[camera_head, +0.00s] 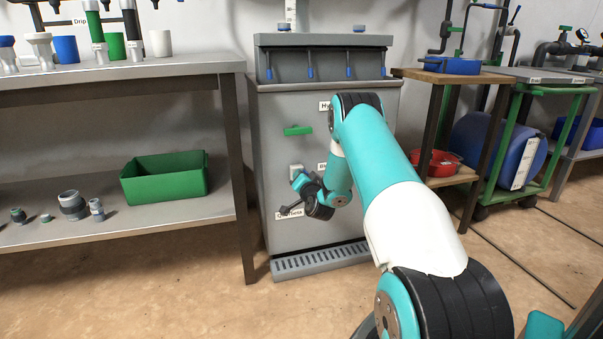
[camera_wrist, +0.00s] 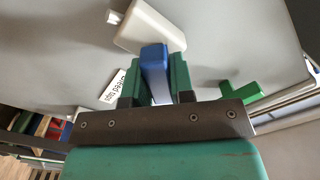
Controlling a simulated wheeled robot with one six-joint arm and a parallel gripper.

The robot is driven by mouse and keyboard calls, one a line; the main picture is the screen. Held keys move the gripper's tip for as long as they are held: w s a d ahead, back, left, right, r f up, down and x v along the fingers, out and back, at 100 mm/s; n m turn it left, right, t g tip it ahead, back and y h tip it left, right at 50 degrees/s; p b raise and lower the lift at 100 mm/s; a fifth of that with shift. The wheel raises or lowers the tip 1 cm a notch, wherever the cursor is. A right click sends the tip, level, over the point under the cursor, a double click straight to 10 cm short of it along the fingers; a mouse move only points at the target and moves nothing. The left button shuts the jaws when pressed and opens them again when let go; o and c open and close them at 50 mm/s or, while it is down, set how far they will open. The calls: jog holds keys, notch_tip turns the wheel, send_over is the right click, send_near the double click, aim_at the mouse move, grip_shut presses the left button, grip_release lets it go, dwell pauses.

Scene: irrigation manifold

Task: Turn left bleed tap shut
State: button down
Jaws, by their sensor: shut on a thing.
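In the wrist view a bleed tap has a cream-white body (camera_wrist: 150,25) and a blue lever handle (camera_wrist: 155,68) on the cabinet's grey front. My gripper (camera_wrist: 153,78) is shut on the blue handle, with one green finger on each side of it. A label (camera_wrist: 114,88) reading "Bleed taps", turned over in this view, lies beside the fingers. In the head view my gripper (camera_head: 299,181) is at the cabinet front, just below a pale tap body (camera_head: 296,169). My own wrist hides much of the handle there. I cannot tell the handle's exact angle.
The grey cabinet (camera_head: 272,190) carries a green lever handle (camera_head: 297,130) above the tap; a green handle also shows in the wrist view (camera_wrist: 240,91). A drip grate (camera_head: 320,259) sits at its foot. A bench with a green bin (camera_head: 165,180) stands left, a wooden stand (camera_head: 445,76) right.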

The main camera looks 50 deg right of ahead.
jog(key=m+p, duration=0.4)
jog(key=m, duration=0.2)
jog(key=shift+p, duration=0.4)
jog(key=shift+f+m+p, duration=0.15)
jog(key=shift+m+p, duration=1.1)
jog(key=shift+m, duration=0.85)
jog(key=c, duration=1.9)
grip_release()
jog(key=o, duration=0.9)
jog(key=shift+s, duration=0.1)
